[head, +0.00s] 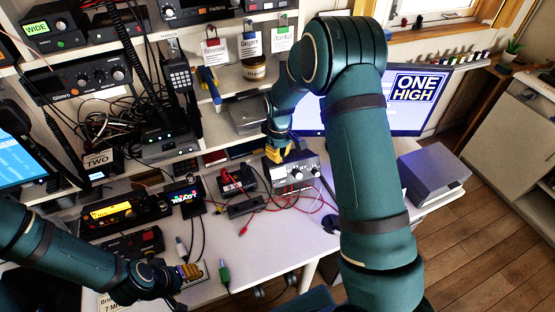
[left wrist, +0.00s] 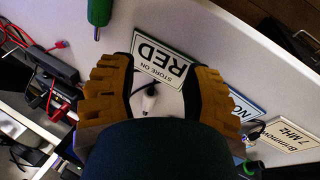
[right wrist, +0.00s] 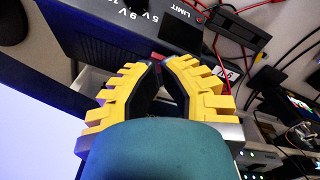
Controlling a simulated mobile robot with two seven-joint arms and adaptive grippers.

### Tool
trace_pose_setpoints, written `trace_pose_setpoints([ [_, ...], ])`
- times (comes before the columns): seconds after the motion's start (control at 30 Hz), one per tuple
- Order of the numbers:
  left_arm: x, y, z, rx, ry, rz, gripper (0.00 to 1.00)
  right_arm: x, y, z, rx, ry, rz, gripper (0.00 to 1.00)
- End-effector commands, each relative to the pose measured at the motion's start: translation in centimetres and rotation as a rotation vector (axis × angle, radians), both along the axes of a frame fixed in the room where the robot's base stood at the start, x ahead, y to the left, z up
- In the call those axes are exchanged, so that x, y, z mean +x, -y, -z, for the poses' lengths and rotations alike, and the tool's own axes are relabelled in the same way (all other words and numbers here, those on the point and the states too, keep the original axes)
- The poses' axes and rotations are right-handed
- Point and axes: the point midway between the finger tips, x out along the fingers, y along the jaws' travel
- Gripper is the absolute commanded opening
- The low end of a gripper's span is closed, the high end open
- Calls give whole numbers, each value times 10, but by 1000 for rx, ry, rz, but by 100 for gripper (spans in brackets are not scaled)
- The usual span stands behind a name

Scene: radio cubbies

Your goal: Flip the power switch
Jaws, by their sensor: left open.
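A grey power supply box (head: 310,172) with knobs and a meter stands on the desk at centre.
Red and black leads (head: 285,203) lie in front of the box. A green-handled tool (head: 224,272) and a RED card (left wrist: 165,60) are by my left gripper. Radios (head: 125,212) crowd the left; a monitor (head: 415,100) and grey box (head: 432,172) stand right.

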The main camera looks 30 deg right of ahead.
Motion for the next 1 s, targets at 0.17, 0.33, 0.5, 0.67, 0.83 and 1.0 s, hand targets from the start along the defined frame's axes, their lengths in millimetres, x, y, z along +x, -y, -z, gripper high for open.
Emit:
trace_pose_setpoints([
  [0.17, 0, 0, 2, 0, 0, 0, 49, 0, 0, 3, 0, 0, 0, 0],
  [0.33, 0, 0, 4, 0, 0, 0, 49, 0, 0, 5, 0, 0, 0, 0],
  [0.5, 0, 0, 5, 0, 0, 0, 49, 0, 0, 7, 0, 0, 0, 0],
  [0.67, 0, 0, 7, 0, 0, 0, 49, 0, 0, 10, 0, 0, 0, 0],
  [0.83, 0, 0, 8, 0, 0, 0, 49, 0, 0, 12, 0, 0, 0, 0],
  [1.0, 0, 0, 10, 0, 0, 0, 49, 0, 0, 14, 0, 0, 0, 0],
])
